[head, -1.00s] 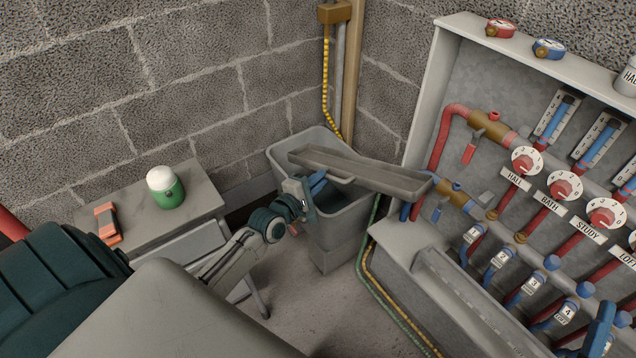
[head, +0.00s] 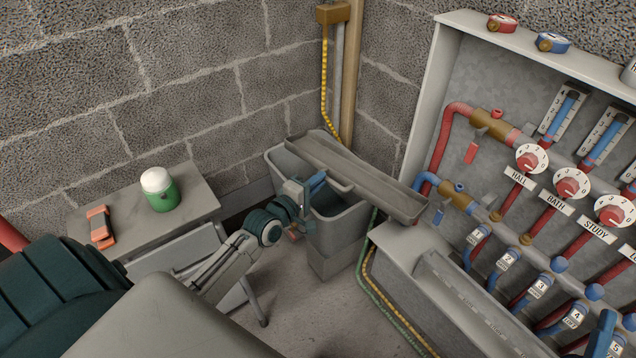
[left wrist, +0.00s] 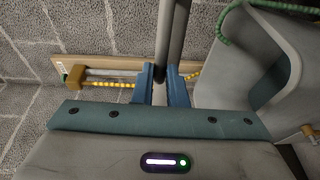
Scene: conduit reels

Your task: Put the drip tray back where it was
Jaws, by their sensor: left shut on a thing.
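The drip tray (head: 372,182) is a long, shallow grey trough. It is held in the air across the top of the grey bin, its far left end near the wall and its right end lower, beside the manifold cabinet. My left gripper (head: 318,183) is shut on the tray at its near side, by the handle. In the left wrist view, the blue fingers (left wrist: 163,85) close on the tray (left wrist: 175,40), seen almost edge-on. My right gripper is not in view.
The open grey bin (head: 340,245) stands under the tray. At right, the cabinet has a low ledge (head: 400,243) with a grey channel (head: 475,295), below red and blue pipes.

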